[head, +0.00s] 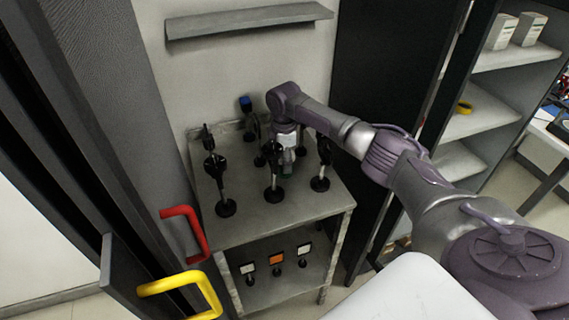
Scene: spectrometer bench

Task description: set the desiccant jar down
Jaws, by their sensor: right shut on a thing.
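My right arm reaches in from the right over the metal bench (240,226). My right gripper (286,157) points down near the middle of the bench, among black optics posts. It is shut on a small greenish-grey thing, which I take to be the desiccant jar (288,167). The gripper and the posts hide most of the jar. I cannot tell whether its base touches the bench top. My left gripper is not in view.
Black posts on round bases stand close around the gripper, such as one at the front left (225,207). A blue-topped post (246,104) stands behind. A wall shelf (250,20) hangs above. Open doors with red (190,229) and yellow (184,287) handles flank the left.

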